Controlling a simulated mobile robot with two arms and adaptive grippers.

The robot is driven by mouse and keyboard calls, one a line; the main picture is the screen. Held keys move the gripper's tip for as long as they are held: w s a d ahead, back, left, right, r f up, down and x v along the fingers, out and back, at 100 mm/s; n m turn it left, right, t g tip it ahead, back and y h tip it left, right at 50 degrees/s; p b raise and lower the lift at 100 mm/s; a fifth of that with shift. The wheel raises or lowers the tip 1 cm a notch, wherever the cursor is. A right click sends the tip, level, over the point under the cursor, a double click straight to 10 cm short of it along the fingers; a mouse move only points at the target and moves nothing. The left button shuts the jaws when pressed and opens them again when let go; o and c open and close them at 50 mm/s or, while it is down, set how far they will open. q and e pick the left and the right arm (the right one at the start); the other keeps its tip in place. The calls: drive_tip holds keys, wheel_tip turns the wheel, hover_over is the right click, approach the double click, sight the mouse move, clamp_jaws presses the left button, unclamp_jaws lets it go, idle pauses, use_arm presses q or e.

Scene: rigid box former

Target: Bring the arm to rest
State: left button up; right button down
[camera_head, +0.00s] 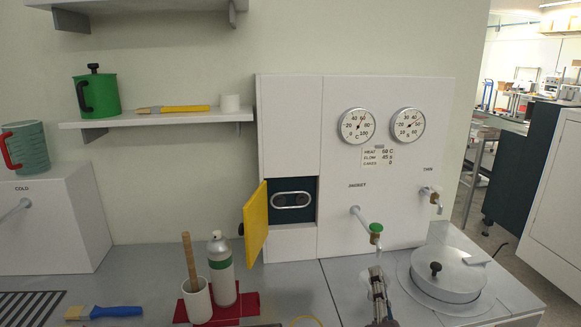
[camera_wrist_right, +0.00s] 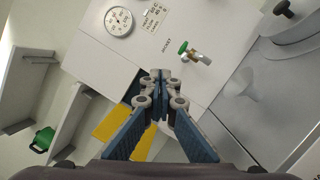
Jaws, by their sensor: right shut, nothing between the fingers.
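My right gripper (camera_head: 377,275) is in the lower right middle of the head view, in front of the white machine panel (camera_head: 345,190) and below the green-topped jacket tap (camera_head: 376,228). In the wrist view its blue fingers (camera_wrist_right: 160,78) meet at the tips, shut with nothing between them. The tap (camera_wrist_right: 184,48) shows just beyond the fingertips there, apart from them as far as I can tell. My left gripper is not in view.
A yellow door (camera_head: 255,225) stands open on the panel. A round lidded vessel (camera_head: 447,275) is at the right. A spray can (camera_head: 221,268) and a white cup (camera_head: 197,301) stand on a red mat (camera_head: 249,301). A blue-handled brush (camera_head: 105,312) lies at the left.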

drive_tip(key=s+d+f+m+g+h, duration=0.1)
drive_tip(key=s+d+f+m+g, duration=0.4)
drive_tip(key=f, duration=0.3)
drive_tip(key=s+d+f+m+g+h, duration=0.1)
drive_tip(key=s+d+f+m+g, duration=0.2)
drive_tip(key=f+m, duration=0.5)
drive_tip(key=s+a+f+m+g+y, duration=0.2)
drive_tip(key=s+a+f+m+g, duration=0.15)
drive_tip(key=s+f, duration=0.6)
drive_tip(key=s+a+f+m+g+y, duration=0.2)
drive_tip(key=s+f+m+g, duration=0.25)
drive_tip(key=s, duration=0.95)
wheel_tip(320, 180, down, 24)
drive_tip(key=g, duration=0.2)
drive_tip(key=s+d+f+g, duration=0.1)
drive_tip(key=s+d+f, duration=0.2)
drive_tip(key=s+f, duration=1.4)
drive_tip(key=shift+s+f+n, duration=0.2)
drive_tip(key=shift+s+n, duration=0.2)
drive_tip(key=shift+s, duration=0.4)
